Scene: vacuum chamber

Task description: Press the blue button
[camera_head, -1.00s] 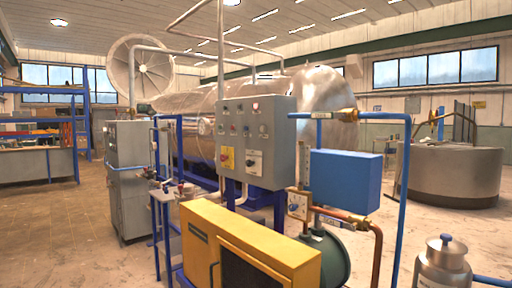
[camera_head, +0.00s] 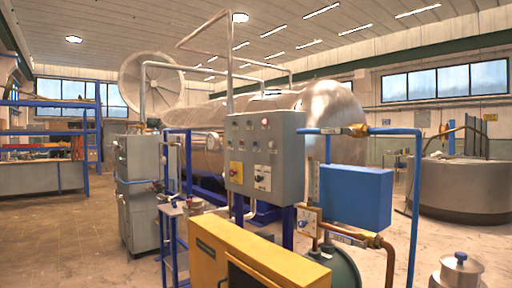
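A grey control panel (camera_head: 290,160) stands upright near the middle of the view. Its front carries several small knobs, buttons and lamps, including a red one (camera_head: 265,122). Low on the front are a yellow label (camera_head: 236,172) and a white plate (camera_head: 262,178) with a dark knob. Neither of my grippers is in view.
A yellow box-shaped machine (camera_head: 240,250) stands in front of the panel. A blue box (camera_head: 347,195) and pipes stand to its right. A large steel vacuum chamber (camera_head: 335,110) lies behind. Open floor (camera_head: 60,240) is at the left, beside a grey cabinet (camera_head: 138,190).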

